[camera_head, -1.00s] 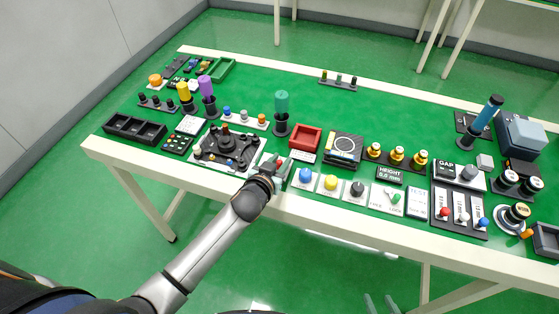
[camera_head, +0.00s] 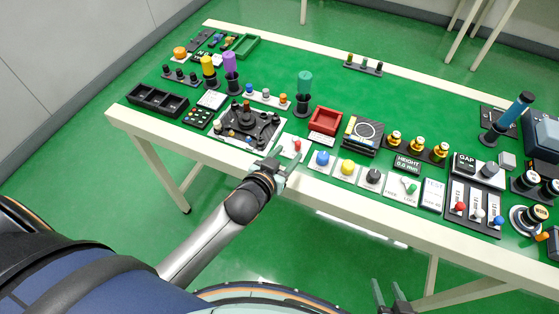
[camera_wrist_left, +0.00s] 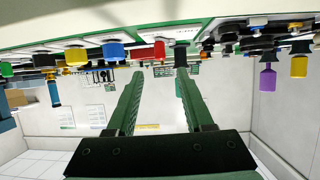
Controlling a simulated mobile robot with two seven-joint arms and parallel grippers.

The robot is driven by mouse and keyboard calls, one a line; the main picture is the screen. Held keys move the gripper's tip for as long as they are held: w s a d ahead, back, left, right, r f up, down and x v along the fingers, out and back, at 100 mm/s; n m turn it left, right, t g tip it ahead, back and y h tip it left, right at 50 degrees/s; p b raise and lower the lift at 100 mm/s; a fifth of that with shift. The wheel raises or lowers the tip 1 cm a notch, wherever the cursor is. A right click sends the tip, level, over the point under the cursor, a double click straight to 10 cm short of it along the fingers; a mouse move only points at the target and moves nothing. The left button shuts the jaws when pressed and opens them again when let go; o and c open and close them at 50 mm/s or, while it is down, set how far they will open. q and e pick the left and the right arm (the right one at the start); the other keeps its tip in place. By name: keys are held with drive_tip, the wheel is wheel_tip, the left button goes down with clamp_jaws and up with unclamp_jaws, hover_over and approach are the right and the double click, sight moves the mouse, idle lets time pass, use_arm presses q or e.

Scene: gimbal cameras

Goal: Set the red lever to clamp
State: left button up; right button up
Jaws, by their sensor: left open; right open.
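A red-knobbed lever (camera_head: 460,206) stands at the left of a dark panel with white plates (camera_head: 467,220), beside a white-knobbed and a blue-knobbed lever. Another red knob (camera_head: 297,145) stands on a white plate near the table's front edge; I cannot read which is marked clamp. My left gripper (camera_head: 274,165) is open and empty, just in front of that plate and left of the blue knob. It is far left of the three-lever panel. In the left wrist view its open fingers (camera_wrist_left: 158,100) have nothing between them. My right gripper (camera_head: 391,293) is open, low in front of the table.
Near the left gripper are a blue knob (camera_head: 322,158), a yellow knob (camera_head: 347,167) and a black fixture (camera_head: 248,125). A red tray (camera_head: 325,121) lies behind. Controls crowd the front edge; green table surface (camera_head: 400,100) is clear farther back.

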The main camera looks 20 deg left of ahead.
use_arm(q)
drive_tip(key=shift+v, duration=2.1)
drive_tip(key=s+f+m+g+h, duration=0.1)
drive_tip(key=s+f+g, duration=0.3)
drive_tip(key=s+f, duration=0.9)
drive_tip(key=shift+s+a+f, duration=0.35)
drive_tip(key=shift+s+f, duration=0.05)
drive_tip(key=shift+s, duration=0.4)
